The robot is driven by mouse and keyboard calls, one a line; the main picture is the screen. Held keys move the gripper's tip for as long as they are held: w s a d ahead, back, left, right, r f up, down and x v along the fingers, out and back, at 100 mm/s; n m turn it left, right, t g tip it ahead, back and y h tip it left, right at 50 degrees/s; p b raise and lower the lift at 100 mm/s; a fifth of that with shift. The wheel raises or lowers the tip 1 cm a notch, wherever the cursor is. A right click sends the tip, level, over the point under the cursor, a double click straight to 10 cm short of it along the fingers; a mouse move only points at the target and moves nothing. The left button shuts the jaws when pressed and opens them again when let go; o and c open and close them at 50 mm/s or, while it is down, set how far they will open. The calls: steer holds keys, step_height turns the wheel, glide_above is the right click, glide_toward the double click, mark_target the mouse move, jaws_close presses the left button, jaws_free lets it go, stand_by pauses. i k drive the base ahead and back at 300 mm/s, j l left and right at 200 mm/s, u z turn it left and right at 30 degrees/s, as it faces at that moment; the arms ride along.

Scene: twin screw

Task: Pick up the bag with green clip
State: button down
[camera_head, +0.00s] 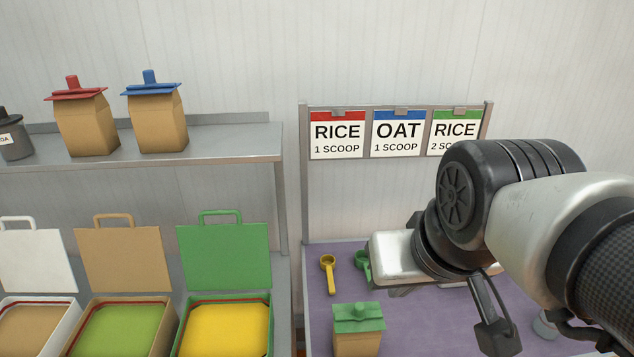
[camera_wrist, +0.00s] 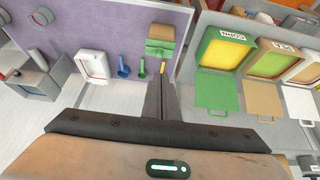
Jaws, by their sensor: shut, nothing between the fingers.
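The paper bag with the green clip (camera_head: 357,343) stands upright on the purple mat at the bottom of the head view, its lower part cut off by the picture edge. The green clip (camera_head: 358,316) sits across its top. The bag also shows in the wrist view (camera_wrist: 163,31), at the top middle. My gripper (camera_wrist: 161,82) is shut and empty, its fingers together. In the wrist view the fingertips appear just below the yellow scoop and apart from the bag. In the head view the fingertips cannot be made out.
Yellow (camera_head: 327,272) and green (camera_head: 362,264) scoops lie near the bag; a blue scoop (camera_wrist: 122,68) shows in the wrist view. Bags with red (camera_head: 85,125) and blue (camera_head: 158,122) clips stand on the upper shelf. Open bins, including a green one (camera_head: 222,257), stand left. Order cards (camera_head: 398,135) hang behind.

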mark_target(355, 343)
steer(key=k+j+z, duration=0.15)
steer(key=j+z, duration=0.25)
steer(key=k+j+z, duration=0.15)
steer(key=z, duration=0.2)
steer(key=k+j+z, duration=0.2)
steer(key=z, duration=0.2)
